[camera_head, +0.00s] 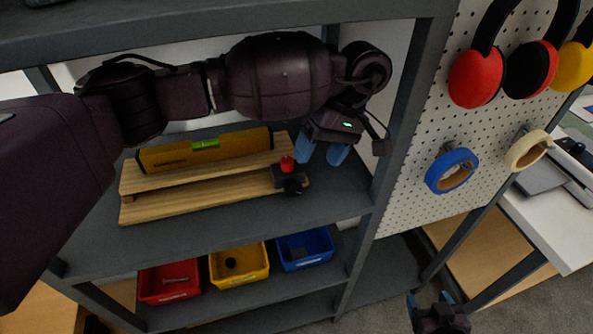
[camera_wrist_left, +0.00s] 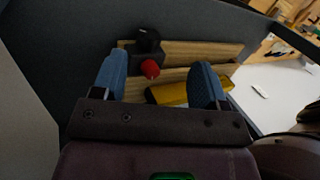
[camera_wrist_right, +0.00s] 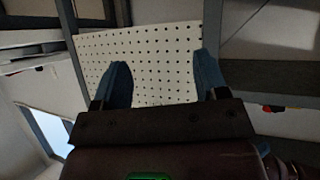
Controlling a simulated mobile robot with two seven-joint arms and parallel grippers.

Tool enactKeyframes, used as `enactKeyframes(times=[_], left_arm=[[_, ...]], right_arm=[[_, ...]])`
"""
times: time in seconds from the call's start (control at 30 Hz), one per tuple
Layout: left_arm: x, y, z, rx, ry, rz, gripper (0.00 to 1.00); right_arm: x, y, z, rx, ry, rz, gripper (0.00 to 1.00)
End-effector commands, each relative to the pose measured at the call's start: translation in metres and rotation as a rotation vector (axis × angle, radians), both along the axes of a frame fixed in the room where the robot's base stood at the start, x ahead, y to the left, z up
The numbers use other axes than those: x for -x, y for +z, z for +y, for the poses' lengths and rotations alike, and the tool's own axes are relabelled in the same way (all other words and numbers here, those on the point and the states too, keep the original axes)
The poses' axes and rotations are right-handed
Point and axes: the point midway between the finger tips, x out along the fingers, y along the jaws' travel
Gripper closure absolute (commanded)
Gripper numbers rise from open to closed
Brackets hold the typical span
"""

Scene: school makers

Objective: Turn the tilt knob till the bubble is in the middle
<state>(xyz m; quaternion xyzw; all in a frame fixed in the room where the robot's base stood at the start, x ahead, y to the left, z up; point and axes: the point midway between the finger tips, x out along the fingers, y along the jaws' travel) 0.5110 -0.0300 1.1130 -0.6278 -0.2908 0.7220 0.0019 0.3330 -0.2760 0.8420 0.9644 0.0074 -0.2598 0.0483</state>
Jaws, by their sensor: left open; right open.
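A yellow spirit level (camera_head: 180,155) with a green vial (camera_head: 205,143) lies on a wooden tilt stand (camera_head: 200,195) on the shelf. The bubble is too small to make out. At the stand's right end is a black block with a red knob (camera_head: 287,164) on top and a black knob (camera_head: 293,186) at its front. My left gripper (camera_head: 322,152) is open just right of the red knob, apart from it. In the left wrist view the red knob (camera_wrist_left: 150,69) shows between the fingers (camera_wrist_left: 160,80), beyond them. My right gripper (camera_head: 433,300) is open and empty, low at the right.
Red (camera_head: 168,282), yellow (camera_head: 239,265) and blue (camera_head: 304,250) bins stand on the lower shelf. A dark shelf post (camera_head: 396,120) rises right of my left gripper. A pegboard (camera_head: 410,190) holds tape rolls and ear defenders.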

Motion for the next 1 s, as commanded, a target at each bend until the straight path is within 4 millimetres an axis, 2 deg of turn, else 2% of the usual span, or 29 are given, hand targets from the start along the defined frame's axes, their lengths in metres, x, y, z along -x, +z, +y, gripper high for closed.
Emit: enactKeyframes(times=[0.03, 0.1, 0.27, 0.47, 1.0], left_arm=[[-0.001, 0.003, -0.001, 0.001, 0.004, 0.006, 0.33], [-0.006, -0.003, 0.0, 0.0, 0.004, 0.001, 0.33], [-0.025, -0.012, 0.004, -0.012, -0.022, -0.047, 0.33], [-0.022, -0.023, 0.009, -0.009, -0.036, -0.04, 0.33], [-0.01, -0.094, 0.039, -0.008, -0.035, -0.041, 0.33]], right_arm=[[0.002, 0.012, 0.0, -0.002, -0.003, 0.004, 0.33], [0.006, 0.015, 0.0, -0.004, -0.006, 0.012, 0.33], [0.013, -0.001, 0.0, -0.008, -0.013, 0.032, 0.33], [0.013, -0.001, -0.001, -0.007, -0.013, 0.034, 0.33], [0.01, 0.013, -0.001, -0.003, -0.007, 0.028, 0.33]])
